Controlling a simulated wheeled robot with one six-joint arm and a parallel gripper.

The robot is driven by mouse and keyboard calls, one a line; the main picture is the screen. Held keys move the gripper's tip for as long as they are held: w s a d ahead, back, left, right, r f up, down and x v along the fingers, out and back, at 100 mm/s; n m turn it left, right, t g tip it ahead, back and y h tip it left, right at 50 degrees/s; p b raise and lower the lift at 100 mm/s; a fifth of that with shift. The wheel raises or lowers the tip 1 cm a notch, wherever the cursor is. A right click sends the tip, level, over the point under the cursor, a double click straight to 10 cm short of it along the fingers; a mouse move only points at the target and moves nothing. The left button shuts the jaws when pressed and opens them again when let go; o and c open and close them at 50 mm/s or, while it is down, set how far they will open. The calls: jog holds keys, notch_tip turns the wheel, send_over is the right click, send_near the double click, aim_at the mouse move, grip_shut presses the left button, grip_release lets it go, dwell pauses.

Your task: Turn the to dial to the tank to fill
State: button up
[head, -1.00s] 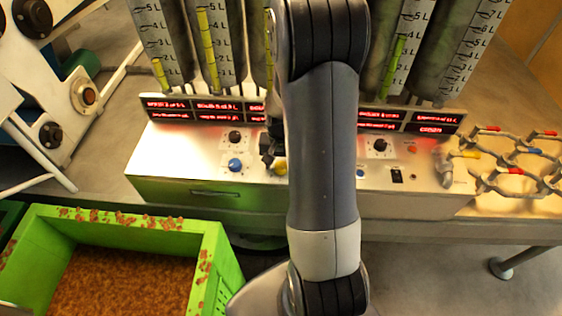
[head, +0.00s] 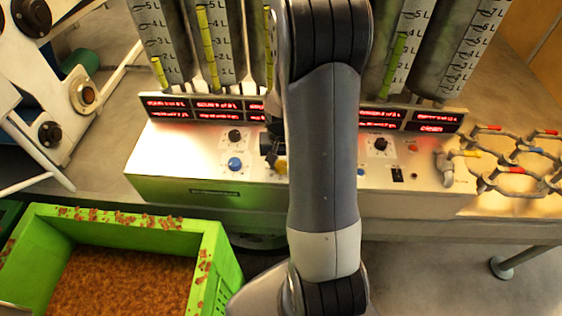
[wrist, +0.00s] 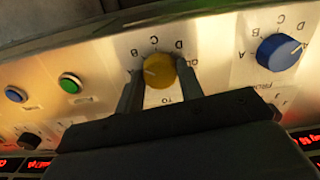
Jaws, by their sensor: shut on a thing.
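The yellow to dial (wrist: 160,72) sits between my two fingers in the wrist view, with letters A to D printed around it. Its pale pointer mark faces the left side of the picture, toward the A and B end; the exact letter is hard to tell. My gripper (wrist: 159,85) is shut on this dial. In the head view my gripper (head: 272,153) is at the panel, partly hidden by my arm, and a bit of the yellow dial (head: 281,167) shows. The blue from dial (wrist: 279,50) is beside it, apart from my fingers.
Red displays (head: 194,108) line the back of the control panel (head: 160,160), below graduated tanks (head: 208,45). Green (wrist: 70,83) and blue (wrist: 16,94) buttons are left of the dial in the wrist view. A green crate (head: 225,265) stands in front.

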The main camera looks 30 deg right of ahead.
aim_at(281, 164)
jog(key=n+b, duration=0.1)
jog(key=n, duration=0.3)
jog(key=shift+n+b, duration=0.7)
jog(key=shift+n, duration=1.1)
jog(key=o, duration=1)
jog(key=shift+r, duration=0.1)
notch_tip(281, 164, up, 11)
notch_tip(281, 164, down, 11)
jog(key=shift+f, duration=0.1)
